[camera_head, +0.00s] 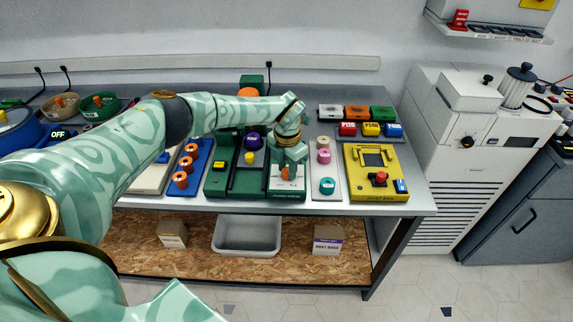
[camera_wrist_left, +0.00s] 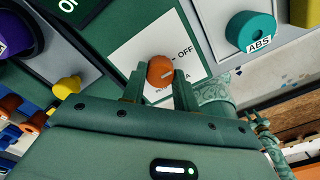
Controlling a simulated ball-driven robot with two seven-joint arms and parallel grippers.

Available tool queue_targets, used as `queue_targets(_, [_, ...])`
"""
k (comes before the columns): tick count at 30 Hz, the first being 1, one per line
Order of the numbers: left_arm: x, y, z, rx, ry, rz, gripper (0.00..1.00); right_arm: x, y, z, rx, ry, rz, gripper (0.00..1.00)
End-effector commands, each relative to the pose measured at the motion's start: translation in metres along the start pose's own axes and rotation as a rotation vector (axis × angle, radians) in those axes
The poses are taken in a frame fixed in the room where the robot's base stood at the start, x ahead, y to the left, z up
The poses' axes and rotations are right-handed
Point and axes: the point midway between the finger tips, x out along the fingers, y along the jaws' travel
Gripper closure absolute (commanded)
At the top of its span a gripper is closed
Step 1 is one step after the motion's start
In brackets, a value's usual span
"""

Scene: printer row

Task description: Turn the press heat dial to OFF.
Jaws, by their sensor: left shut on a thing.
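The orange heat dial (camera_wrist_left: 160,70) sits on a white label plate (camera_wrist_left: 140,50) of the dark green press (camera_head: 232,182). OFF is printed to the upper right of the dial in the left wrist view, and smaller lettering lies below it. A pale line on the dial's face points right; whether it meets the OFF mark I cannot tell. My left gripper (camera_wrist_left: 158,88) is shut on the dial, one finger on each side. In the head view my left gripper (camera_head: 288,164) hides part of the dial and plate.
A yellow knob (camera_wrist_left: 66,84) and a purple spool (camera_head: 253,140) are left of the dial. A teal ABS spool (camera_head: 327,186) stands on a pale rack to its right. A yellow unit (camera_head: 359,188) with a red button is farther right.

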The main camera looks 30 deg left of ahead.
Motion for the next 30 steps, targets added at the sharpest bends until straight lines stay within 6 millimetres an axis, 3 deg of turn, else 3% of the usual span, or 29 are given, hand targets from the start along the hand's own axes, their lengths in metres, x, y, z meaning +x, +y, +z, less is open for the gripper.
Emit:
queue_targets(18, [-0.0014, 0.0008, 0.0013, -0.040, -0.005, 0.001, 0.93, -0.0030, -0.0015, -0.0014, 0.001, 0.002, -0.002, 0.64])
queue_targets(19, [-0.0014, 0.0008, 0.0014, -0.039, -0.005, 0.001, 0.62, -0.0030, -0.0015, -0.0014, 0.001, 0.002, -0.002, 0.64])
queue_targets(21, [-0.0013, 0.0007, 0.0012, -0.039, -0.004, 0.001, 0.49, -0.0030, -0.0015, -0.0014, 0.001, 0.002, -0.002, 0.64])
queue_targets(30, [-0.0030, 0.0005, 0.0006, -0.038, -0.002, 0.000, 0.49, -0.0037, -0.0013, -0.0016, 0.001, 0.002, -0.001, 0.64])
